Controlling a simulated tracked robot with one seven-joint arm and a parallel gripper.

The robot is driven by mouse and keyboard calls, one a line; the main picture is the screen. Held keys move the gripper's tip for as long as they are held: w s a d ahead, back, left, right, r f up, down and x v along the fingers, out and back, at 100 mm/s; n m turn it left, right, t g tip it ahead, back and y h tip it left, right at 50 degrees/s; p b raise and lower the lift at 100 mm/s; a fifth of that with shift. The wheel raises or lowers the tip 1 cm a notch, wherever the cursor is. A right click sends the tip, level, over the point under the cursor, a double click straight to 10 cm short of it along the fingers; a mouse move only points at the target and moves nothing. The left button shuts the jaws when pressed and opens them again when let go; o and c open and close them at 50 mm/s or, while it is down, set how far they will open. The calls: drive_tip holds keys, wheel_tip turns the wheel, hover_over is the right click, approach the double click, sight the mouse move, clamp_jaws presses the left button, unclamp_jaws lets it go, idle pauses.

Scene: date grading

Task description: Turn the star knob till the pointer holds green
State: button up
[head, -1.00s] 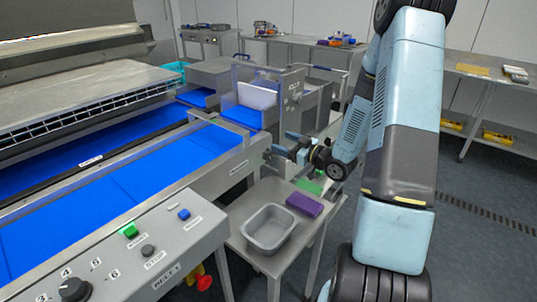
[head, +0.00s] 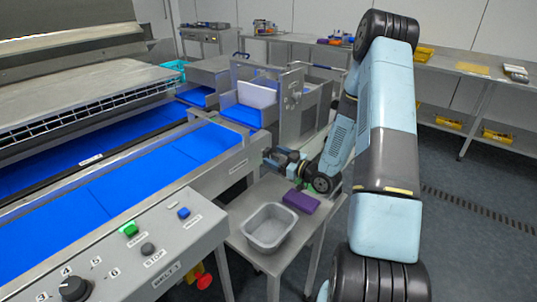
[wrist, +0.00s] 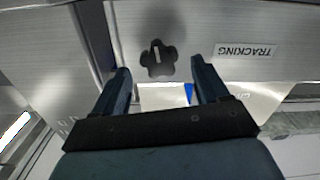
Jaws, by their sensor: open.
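The dark star knob (wrist: 158,58), with a pale mark on it, sits on a grey metal face in the wrist view, left of the TRACKING label (wrist: 245,50). My gripper (wrist: 163,76) is open, with its two dark fingers low on either side of the knob and nothing held between them. A white plate with a blue wedge (wrist: 188,93) shows between the fingers, partly hidden; I see no green on it and cannot make out a pointer. In the head view my gripper (head: 270,158) is at the conveyor's side, and the knob cannot be made out.
The blue belt (head: 150,175) runs along the conveyor beside my gripper. Below stands a small steel table (head: 245,252) with a grey tub (head: 268,240) and a purple block (head: 301,201). A control panel (head: 190,232) with buttons is at the front left. Open floor lies to the right.

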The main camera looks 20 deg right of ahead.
sight(270, 153)
drive_tip(key=shift+x, duration=1.85)
drive_tip(key=c, duration=1)
drive_tip(key=shift+o, duration=0.2)
drive_tip(key=shift+d+m, duration=0.1)
drive_tip(key=shift+m, duration=1.9)
drive_tip(key=o, duration=1)
drive_tip(key=shift+w, duration=0.1)
drive_tip(key=shift+c, duration=0.2)
drive_tip(key=v, duration=1.3)
drive_tip(key=shift+s+d, duration=0.2)
drive_tip(key=shift+s, duration=0.1)
